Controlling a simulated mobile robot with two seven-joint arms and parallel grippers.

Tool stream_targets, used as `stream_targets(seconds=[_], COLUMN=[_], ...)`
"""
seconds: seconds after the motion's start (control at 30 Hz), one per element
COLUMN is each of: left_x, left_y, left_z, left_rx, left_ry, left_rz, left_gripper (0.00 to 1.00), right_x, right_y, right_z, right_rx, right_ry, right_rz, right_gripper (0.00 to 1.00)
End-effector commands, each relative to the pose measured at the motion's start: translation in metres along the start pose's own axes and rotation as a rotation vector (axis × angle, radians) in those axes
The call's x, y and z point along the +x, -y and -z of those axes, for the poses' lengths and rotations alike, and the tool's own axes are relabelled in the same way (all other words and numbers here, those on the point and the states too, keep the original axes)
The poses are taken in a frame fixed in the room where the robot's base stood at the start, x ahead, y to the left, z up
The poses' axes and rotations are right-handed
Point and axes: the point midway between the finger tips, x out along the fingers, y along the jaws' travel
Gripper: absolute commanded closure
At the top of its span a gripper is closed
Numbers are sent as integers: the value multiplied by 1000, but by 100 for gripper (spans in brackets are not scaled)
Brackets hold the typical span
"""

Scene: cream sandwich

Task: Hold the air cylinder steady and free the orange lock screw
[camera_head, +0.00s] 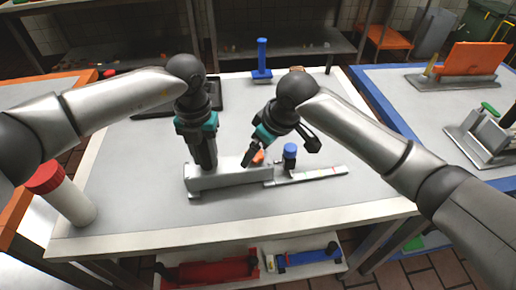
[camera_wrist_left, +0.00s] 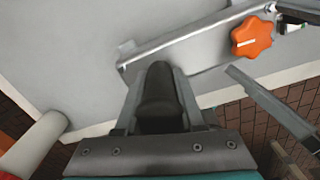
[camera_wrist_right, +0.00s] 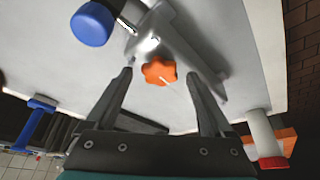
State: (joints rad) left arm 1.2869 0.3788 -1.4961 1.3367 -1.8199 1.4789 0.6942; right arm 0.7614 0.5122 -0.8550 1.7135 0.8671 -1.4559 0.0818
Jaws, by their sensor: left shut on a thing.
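The light grey device (camera_head: 230,180) lies along the table's front edge. Its orange lock screw (camera_head: 258,156), star-shaped, also shows in the left wrist view (camera_wrist_left: 252,37) and the right wrist view (camera_wrist_right: 159,72). My left gripper (camera_head: 205,162) points down at the device's left part. In the left wrist view it is shut on a dark rounded upright piece (camera_wrist_left: 158,95), seemingly the air cylinder. My right gripper (camera_head: 280,150) is open; in the right wrist view its fingers (camera_wrist_right: 160,78) flank the orange screw with gaps on both sides. Touching is not visible.
A white cylinder with a red cap (camera_head: 72,200) is at the table's left. A blue upright stand (camera_head: 262,62) is at the back. The table's right side is mostly clear.

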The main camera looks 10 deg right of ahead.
Motion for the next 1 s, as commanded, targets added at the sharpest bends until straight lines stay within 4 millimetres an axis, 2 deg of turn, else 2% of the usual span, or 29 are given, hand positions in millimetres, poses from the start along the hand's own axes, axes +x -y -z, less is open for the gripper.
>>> stream_targets(seconds=[0.07, 0.7, 1.0], left_x=[0, 0, 0], left_y=[0, 0, 0], left_z=[0, 0, 0], left_rx=[0, 0, 0], left_ry=[0, 1, 1], left_rz=[2, 2, 2], left_gripper=[100, 100, 100], right_x=[0, 0, 0], right_y=[0, 0, -1], right_z=[0, 0, 0], right_rx=[0, 1, -29], right_ry=[0, 0, 2], right_rz=[0, 0, 11], right_gripper=[24, 96, 97])
